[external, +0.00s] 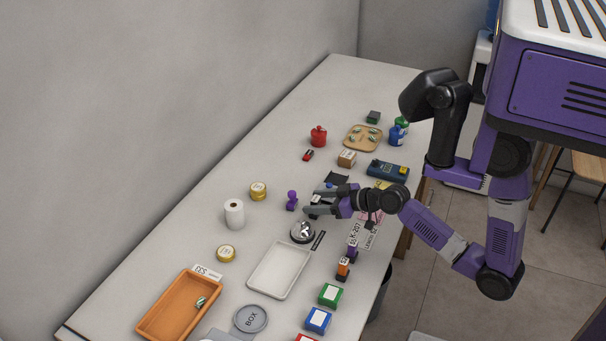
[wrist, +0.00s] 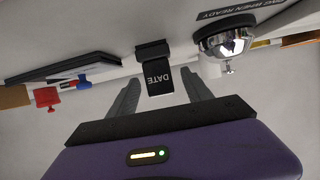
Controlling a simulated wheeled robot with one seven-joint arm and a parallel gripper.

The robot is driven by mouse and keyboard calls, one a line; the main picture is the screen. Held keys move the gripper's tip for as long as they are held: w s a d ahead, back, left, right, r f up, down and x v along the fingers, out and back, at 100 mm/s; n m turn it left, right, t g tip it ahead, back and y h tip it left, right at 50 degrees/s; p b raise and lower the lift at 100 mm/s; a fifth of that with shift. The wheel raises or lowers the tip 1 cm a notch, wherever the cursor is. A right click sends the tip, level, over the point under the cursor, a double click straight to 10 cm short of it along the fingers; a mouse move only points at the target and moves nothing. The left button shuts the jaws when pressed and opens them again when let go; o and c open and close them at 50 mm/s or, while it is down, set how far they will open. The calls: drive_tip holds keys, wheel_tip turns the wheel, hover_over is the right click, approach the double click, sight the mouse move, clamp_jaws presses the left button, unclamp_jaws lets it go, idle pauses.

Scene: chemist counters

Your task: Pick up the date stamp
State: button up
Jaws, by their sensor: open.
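The date stamp (wrist: 153,72) is black, with "DATE" in white letters on its side. In the wrist view it stands between the tips of my gripper (wrist: 160,88). The fingers are open, one on each side of the stamp, with visible gaps.
A silver bell (external: 302,230) stands close beside my gripper; it also shows in the wrist view (wrist: 225,38). A white tray (external: 281,269) lies nearer the camera.

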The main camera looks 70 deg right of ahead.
drive_tip(key=shift+x, duration=1.85)
drive_tip(key=shift+s, duration=0.1)
clamp_jaws()
